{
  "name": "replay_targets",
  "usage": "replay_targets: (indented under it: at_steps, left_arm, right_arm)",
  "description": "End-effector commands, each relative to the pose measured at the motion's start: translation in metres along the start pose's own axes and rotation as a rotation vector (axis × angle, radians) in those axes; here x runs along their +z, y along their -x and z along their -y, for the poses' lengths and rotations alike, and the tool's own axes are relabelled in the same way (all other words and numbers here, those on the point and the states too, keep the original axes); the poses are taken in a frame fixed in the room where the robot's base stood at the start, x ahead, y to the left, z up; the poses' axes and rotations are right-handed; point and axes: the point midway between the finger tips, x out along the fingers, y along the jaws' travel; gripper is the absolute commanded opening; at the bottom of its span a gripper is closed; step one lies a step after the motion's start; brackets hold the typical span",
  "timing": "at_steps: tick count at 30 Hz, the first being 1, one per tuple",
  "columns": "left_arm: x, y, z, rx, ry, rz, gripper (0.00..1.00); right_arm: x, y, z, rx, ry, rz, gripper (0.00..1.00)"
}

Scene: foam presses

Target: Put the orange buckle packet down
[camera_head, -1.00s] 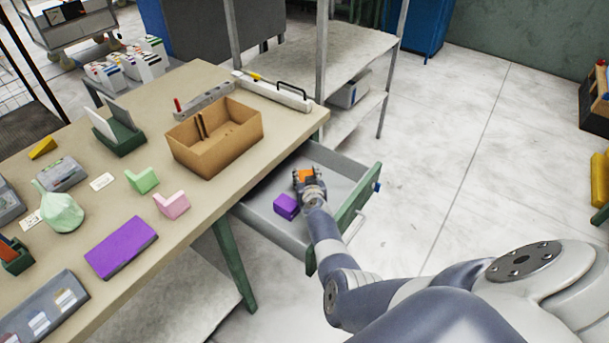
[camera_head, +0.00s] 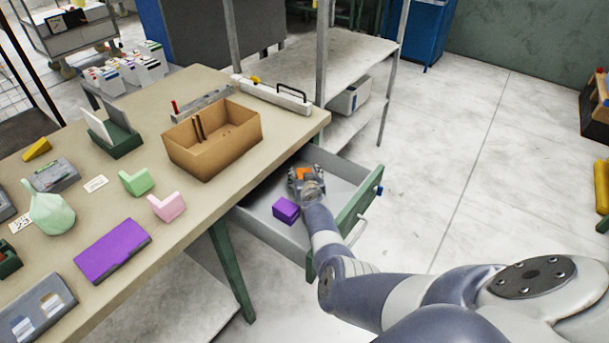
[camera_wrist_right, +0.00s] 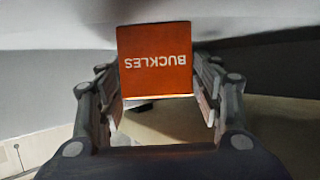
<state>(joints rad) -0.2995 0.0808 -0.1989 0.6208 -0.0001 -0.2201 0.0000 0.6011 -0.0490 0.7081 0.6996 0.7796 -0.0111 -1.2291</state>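The orange buckle packet (camera_head: 304,173) is at my right gripper (camera_head: 305,177), inside the outline of the open drawer (camera_head: 265,222). In the right wrist view the packet (camera_wrist_right: 156,62) shows its label "BUCKLES" upside down. A purple box (camera_head: 285,210) lies in the drawer, nearer than the gripper. My left gripper is not in view.
The drawer's green front (camera_head: 355,208) and grey walls surround the gripper. The table (camera_head: 205,215) overhangs the drawer's left side. On it stand a cardboard box (camera_head: 212,155), a purple case (camera_head: 112,251), and green and pink blocks. A metal shelf (camera_head: 345,60) stands behind.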

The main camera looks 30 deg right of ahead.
Motion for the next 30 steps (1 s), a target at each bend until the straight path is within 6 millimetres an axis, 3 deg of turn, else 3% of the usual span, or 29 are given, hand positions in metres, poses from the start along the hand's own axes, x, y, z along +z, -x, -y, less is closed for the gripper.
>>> replay_targets:
  at_steps: [11, 24, 30]
  left_arm:
    - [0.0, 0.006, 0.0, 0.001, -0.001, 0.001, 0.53]
    - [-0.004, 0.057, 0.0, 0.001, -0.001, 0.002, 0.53]
    - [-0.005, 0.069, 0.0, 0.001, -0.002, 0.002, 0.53]
  right_arm:
    - [-0.004, 0.004, 0.0, 0.001, 0.0, 0.0, 0.61]
    - [-0.007, 0.056, 0.0, 0.0, 0.002, 0.001, 0.61]
    - [-0.004, 0.072, 0.0, 0.001, 0.001, 0.0, 0.61]
